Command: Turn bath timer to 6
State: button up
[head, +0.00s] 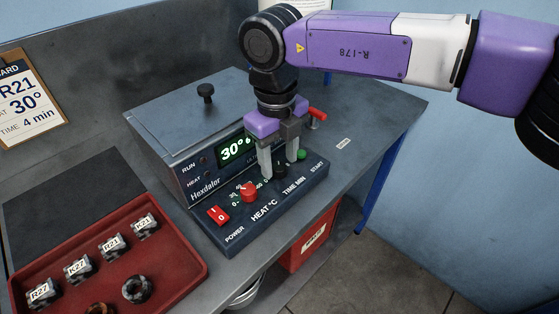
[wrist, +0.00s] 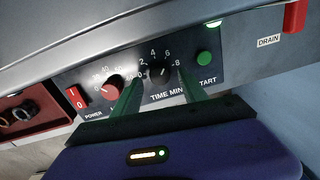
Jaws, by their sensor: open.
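The bath timer knob (wrist: 156,73) is a small black dial marked TIME MIN, with the numbers 2, 4, 6 and 8 readable around it. A pale mark on the knob seems to face the upper right, towards 6, but is too small to be sure. My gripper (wrist: 160,85) is open, one finger on each side of the knob; contact cannot be made out. In the head view my gripper (head: 279,168) points down over the panel, and the timer knob (head: 281,173) is partly hidden. The green display (head: 234,148) reads 30° and what looks like 6, near the gripper.
The red heat knob (head: 249,192) and red power switch (head: 218,215) lie left of the timer. The green start button (head: 302,154) is close on its right. A red drain handle (head: 317,114) sticks out behind. A red tray (head: 190,288) with labelled pieces stands front left.

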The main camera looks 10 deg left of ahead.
aim_at(278, 168)
notch_tip(278, 168, up, 7)
jog(key=shift+a+f, duration=0.1)
jog(key=shift+f, duration=0.1)
jog(key=shift+s, duration=0.1)
dwell(0.4)
